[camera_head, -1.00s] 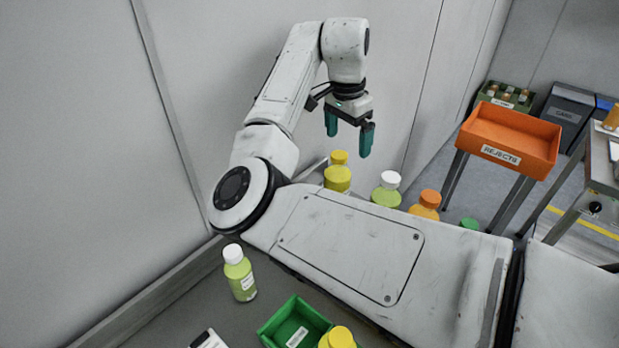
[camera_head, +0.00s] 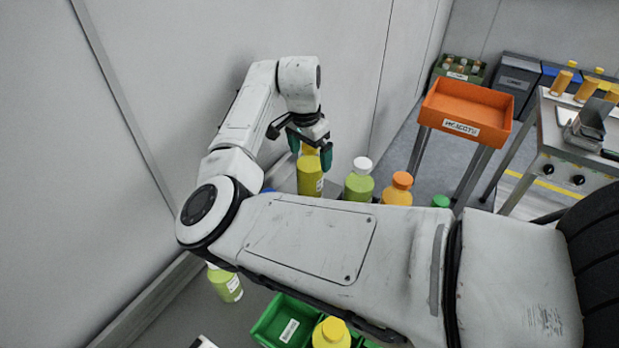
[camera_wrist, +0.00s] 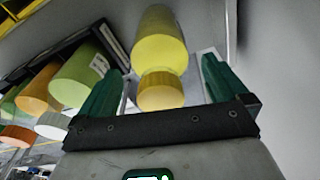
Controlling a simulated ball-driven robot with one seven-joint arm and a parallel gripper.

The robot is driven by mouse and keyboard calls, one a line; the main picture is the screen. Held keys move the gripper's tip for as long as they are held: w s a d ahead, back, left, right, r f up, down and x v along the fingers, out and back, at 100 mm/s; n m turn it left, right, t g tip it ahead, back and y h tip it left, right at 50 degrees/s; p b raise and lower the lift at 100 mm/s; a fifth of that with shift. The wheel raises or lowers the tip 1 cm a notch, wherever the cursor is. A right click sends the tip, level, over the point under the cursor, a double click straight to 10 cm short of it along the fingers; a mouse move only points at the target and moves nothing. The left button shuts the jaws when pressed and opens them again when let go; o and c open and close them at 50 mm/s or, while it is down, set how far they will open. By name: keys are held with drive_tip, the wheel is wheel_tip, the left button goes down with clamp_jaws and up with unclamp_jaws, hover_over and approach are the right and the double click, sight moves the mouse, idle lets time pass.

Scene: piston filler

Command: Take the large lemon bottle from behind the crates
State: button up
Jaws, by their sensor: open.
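A yellow bottle with a yellow cap, likely the large lemon bottle (camera_head: 310,182), stands upright near the wall. My gripper (camera_head: 310,160) is over its top, and the fingers partly hide the cap. In the wrist view my gripper (camera_wrist: 161,72) is open, with the yellow bottle (camera_wrist: 158,45) and its cap showing between the fingers. Gaps show on both sides, so nothing is gripped. A green crate (camera_head: 262,326) stands in front, partly hidden by my arm. Another yellow-capped bottle (camera_head: 332,335) shows at that crate.
A white-capped green bottle (camera_head: 359,184) and an orange bottle (camera_head: 398,190) stand in a row right of the yellow one. Another green bottle (camera_head: 226,286) stands at lower left. The wall is close behind. An orange rejects tray (camera_head: 466,106) stands farther right.

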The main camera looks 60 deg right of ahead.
drive_tip(key=shift+d+f, duration=0.15)
drive_tip(key=shift+f, duration=0.7)
drive_tip(key=shift+r, duration=0.1)
clamp_jaws()
